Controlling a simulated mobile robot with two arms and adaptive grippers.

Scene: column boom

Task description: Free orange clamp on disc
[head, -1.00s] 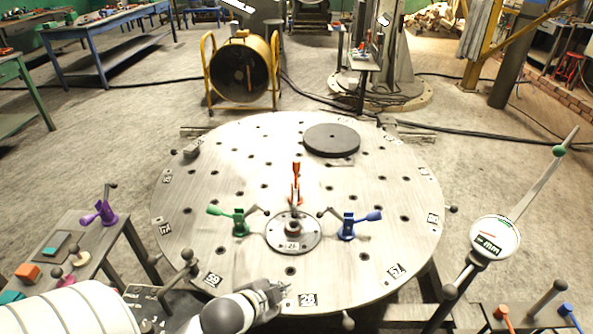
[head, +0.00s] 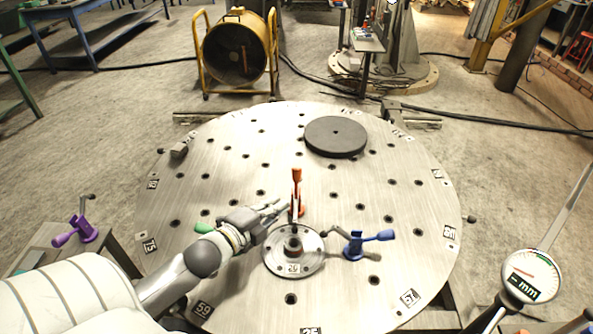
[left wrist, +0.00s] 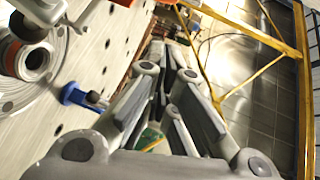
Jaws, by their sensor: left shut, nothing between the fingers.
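The orange clamp (head: 297,195) stands at the far edge of the flanged disc (head: 274,262), its handle pointing up. The disc lies on the large round table and also shows in the left wrist view (left wrist: 36,84). My left gripper (head: 283,206) is shut and empty, its fingertips just left of the orange clamp. Whether they touch it I cannot tell. The blue clamp (head: 354,245) is right of the disc, its arm reaching towards the disc's edge. The green clamp (head: 203,228) is mostly hidden behind my left gripper; its handle end shows. My right gripper is out of view.
The round table (head: 400,210) has many holes and number plates. A dark round plate (head: 336,140) lies at its back. A dial gauge (head: 530,278) stands at the right front. A purple clamp (head: 78,233) is on the side bench.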

